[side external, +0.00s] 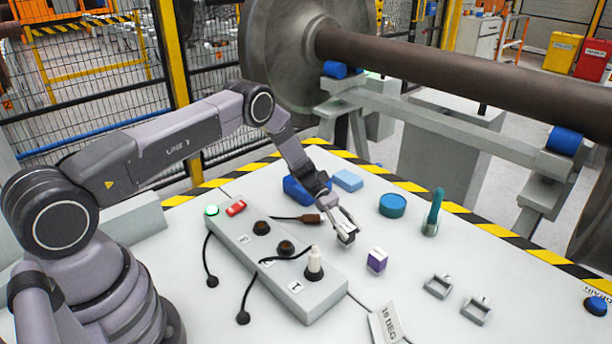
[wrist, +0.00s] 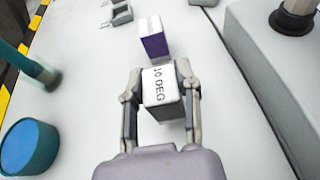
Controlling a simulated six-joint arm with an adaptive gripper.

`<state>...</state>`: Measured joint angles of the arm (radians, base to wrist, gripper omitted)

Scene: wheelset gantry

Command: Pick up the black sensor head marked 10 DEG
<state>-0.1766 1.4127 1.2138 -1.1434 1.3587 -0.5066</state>
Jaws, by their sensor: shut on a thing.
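The sensor head marked 10 DEG (wrist: 162,97) sits between the two fingers of my gripper (wrist: 160,85) in the wrist view. Its lettered top face looks white and its sides grey. My gripper is shut on it, one finger along each side. In the side view my gripper (side external: 346,234) points down over the white table, with the small dark sensor head (side external: 347,240) at its fingertips. I cannot tell whether the head touches the table or hangs just above it.
A purple and white block (side external: 377,260) stands close by. A control box (side external: 285,262) with knobs and cables lies to the left.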

